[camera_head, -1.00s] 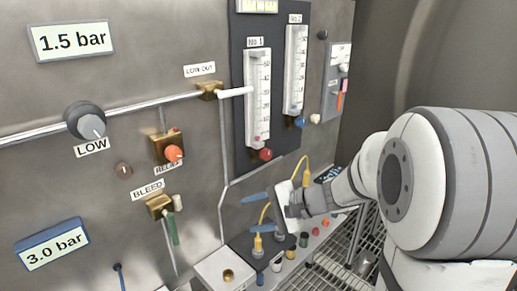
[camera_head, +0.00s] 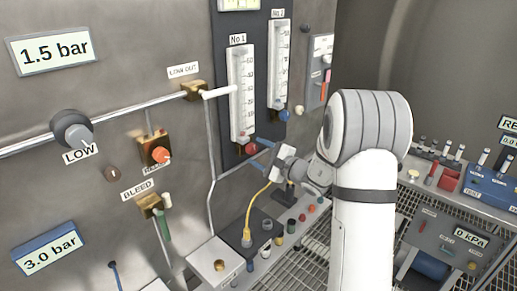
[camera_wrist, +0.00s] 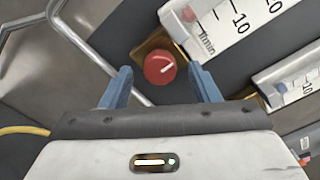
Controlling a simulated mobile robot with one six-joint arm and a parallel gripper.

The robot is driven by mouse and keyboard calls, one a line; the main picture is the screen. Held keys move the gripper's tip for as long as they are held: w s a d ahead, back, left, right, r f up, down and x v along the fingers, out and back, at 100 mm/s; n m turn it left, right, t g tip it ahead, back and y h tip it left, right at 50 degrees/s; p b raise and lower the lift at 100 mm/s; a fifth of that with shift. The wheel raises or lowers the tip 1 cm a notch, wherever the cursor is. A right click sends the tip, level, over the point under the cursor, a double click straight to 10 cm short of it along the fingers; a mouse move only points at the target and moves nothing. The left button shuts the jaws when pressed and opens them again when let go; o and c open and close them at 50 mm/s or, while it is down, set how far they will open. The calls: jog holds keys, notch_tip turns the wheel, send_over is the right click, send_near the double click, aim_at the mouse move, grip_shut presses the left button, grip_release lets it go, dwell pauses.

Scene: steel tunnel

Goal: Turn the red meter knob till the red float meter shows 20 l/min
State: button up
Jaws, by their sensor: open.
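The red meter knob (camera_head: 250,148) sits on a brass block at the foot of the No 1 float meter (camera_head: 242,90). A small red float (camera_wrist: 188,14) shows low in the meter's tube, near the bottom of the scale; the exact reading cannot be told. My gripper (camera_head: 261,153) is open just in front of the knob. In the wrist view its blue fingers (camera_wrist: 160,76) stand either side of the knob, with gaps on both sides.
The No 2 meter (camera_head: 279,65) with its blue knob (camera_head: 284,114) is close on the right. A steel pipe (camera_head: 210,150) runs left of the meters. A yellow hose (camera_head: 250,205) and a bench with several small coloured caps lie below.

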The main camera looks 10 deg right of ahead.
jog(key=shift+w+a, duration=0.3)
jog(key=shift+w, duration=0.15)
jog(key=shift+c, duration=0.3)
jog(key=c, duration=0.9)
jog(key=shift+c, duration=0.2)
